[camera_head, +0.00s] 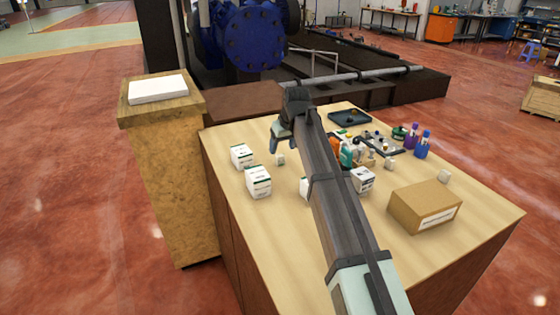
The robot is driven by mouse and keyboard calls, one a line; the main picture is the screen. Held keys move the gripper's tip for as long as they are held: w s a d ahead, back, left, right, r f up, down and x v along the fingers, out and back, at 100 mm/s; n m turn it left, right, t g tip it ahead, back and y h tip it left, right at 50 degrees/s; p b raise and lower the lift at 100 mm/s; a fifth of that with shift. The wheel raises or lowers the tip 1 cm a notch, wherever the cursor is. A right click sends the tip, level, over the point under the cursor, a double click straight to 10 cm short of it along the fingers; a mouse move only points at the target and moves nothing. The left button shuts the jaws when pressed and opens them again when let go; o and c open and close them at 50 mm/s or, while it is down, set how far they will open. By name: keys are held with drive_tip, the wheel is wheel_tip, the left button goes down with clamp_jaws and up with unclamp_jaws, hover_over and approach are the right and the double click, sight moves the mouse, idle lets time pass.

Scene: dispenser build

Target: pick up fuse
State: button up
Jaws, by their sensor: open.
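My gripper (276,148) is over the back left part of the wooden table, pointing down, with its jaws open. My arm reaches up to it from the lower right. A small pale block (280,160) sits on the table just below and right of the fingertips; no gap or contact can be made out. I cannot tell for sure which thing is the fuse at this size. Small items lie on and around a dark tray (383,143) at the back right. My arm hides part of the table's middle.
White cartons with green marks (242,156) (259,182) stand left on the table (270,235). Another white carton (363,180) and a brown box (424,207) stand right of my arm. Purple and blue bottles (422,144) are at the right. The front left tabletop is clear.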

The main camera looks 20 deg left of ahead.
sight(280, 155)
drive_tip(key=shift+x, duration=3)
drive_tip(key=c, duration=1)
